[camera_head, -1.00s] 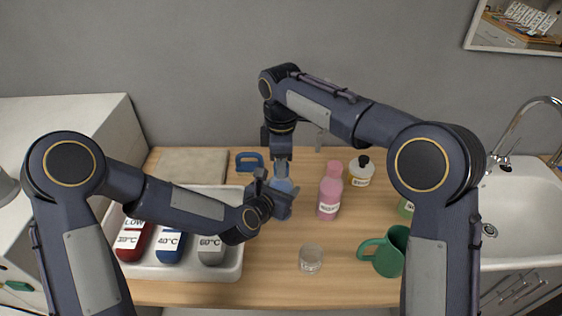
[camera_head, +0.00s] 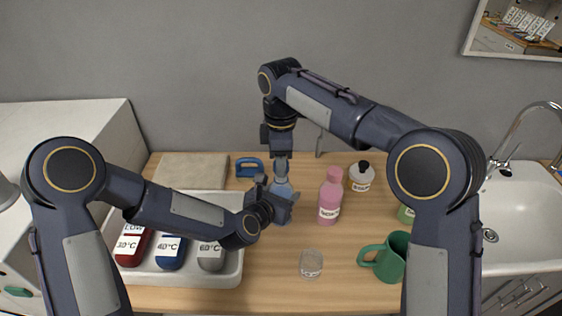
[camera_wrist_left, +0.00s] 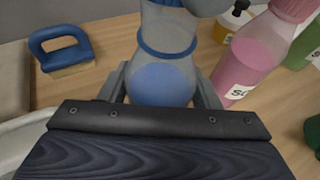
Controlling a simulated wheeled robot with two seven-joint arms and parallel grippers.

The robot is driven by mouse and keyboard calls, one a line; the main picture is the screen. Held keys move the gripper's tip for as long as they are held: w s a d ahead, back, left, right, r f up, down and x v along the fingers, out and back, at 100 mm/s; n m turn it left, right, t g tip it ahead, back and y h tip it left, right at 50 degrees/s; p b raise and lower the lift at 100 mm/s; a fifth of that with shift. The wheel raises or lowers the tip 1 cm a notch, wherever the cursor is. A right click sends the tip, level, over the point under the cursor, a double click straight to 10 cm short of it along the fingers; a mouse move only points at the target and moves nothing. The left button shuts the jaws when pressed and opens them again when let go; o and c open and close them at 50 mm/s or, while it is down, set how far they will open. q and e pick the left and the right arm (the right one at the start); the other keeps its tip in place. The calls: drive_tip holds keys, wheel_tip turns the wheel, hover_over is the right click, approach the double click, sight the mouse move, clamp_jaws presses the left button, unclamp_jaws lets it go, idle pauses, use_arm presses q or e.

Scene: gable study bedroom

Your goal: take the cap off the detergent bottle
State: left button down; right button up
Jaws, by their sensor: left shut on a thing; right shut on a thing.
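The detergent bottle (camera_head: 283,203) is clear with a blue lower part. It stands upright above the wooden top, left of the pink bottle. My left gripper (camera_head: 279,207) is shut on its body from the side. In the left wrist view, the bottle (camera_wrist_left: 160,82) sits between the two fingers, with a blue ring around it above them. My right gripper (camera_head: 281,181) points straight down at the bottle's top and is shut on the cap there. The cap is mostly hidden by the fingers, and I cannot tell whether it touches the neck.
A pink bottle (camera_head: 330,197), a white bottle with a black cap (camera_head: 361,178), a glass jar (camera_head: 311,264) and a green mug (camera_head: 390,258) stand to the right. A white tray (camera_head: 232,272) with labelled bottles is at left. A blue-handled brush (camera_head: 249,168) lies behind.

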drive_tip(key=shift+r, duration=2)
use_arm(q)
drive_tip(key=shift+c, duration=2)
unclamp_jaws()
use_arm(e)
drive_tip(key=shift+f, duration=0.1)
